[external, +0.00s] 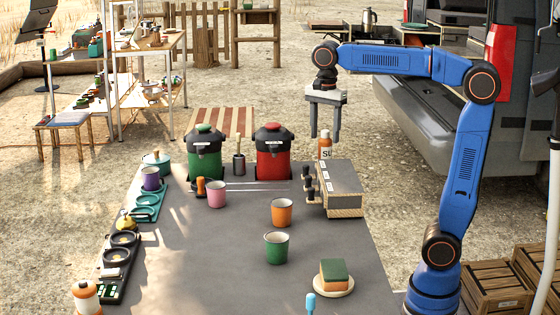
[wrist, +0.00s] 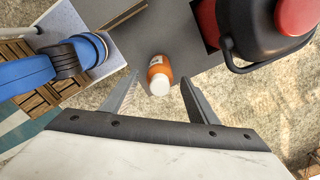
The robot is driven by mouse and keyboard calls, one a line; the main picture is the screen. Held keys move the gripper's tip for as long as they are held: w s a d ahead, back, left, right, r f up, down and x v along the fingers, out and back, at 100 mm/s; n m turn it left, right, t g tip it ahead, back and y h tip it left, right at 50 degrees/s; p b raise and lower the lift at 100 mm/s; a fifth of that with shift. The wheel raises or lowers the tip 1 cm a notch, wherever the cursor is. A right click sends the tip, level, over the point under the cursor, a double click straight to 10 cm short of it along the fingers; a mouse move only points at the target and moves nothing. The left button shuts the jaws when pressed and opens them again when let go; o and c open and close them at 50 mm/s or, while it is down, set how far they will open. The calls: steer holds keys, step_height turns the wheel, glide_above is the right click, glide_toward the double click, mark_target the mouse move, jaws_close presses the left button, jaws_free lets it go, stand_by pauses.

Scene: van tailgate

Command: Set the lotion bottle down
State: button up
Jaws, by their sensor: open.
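The lotion bottle (external: 325,146) is orange with a white cap and a pale label. It stands upright at the far right end of the grey table, just behind the wooden box, which hides its lower part. In the wrist view the bottle (wrist: 159,72) shows from above, cap toward me, on the grey surface near its edge. My gripper (external: 325,137) points down directly over the bottle. Its jaws are open, one finger on each side, with visible gaps between them and the bottle. The wrist view shows the fingers (wrist: 160,80) spread and empty.
A red canister (external: 273,153) and a green canister (external: 204,153) stand left of the bottle. The box (external: 340,185) with dark knobs is close in front. Pink, orange (external: 282,211) and green cups stand on the table (external: 200,270). The van bumper is at right.

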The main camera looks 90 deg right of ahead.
steer(key=shift+r, duration=1.7)
steer(key=shift+a, duration=0.3)
steer(key=s+a+f+n+t+y, duration=0.1)
steer(key=s+a+f+n+t, duration=0.1)
steer(key=s+a+n, duration=0.5)
steer(key=s+a+f+n+t+y, duration=0.1)
steer(key=s+a+f+n+t, duration=0.2)
steer(key=a+n, duration=0.65)
steer(key=s+f+n+h, duration=0.1)
steer(key=s+f+n, duration=0.3)
steer(key=f, duration=0.4)
steer(key=s+d+f+n+h, duration=0.1)
steer(key=s+f+n, duration=0.3)
steer(key=f, duration=0.5)
steer(key=shift+d+f+n, duration=0.15)
steer(key=shift+f+n, duration=0.15)
steer(key=shift+n, duration=0.05)
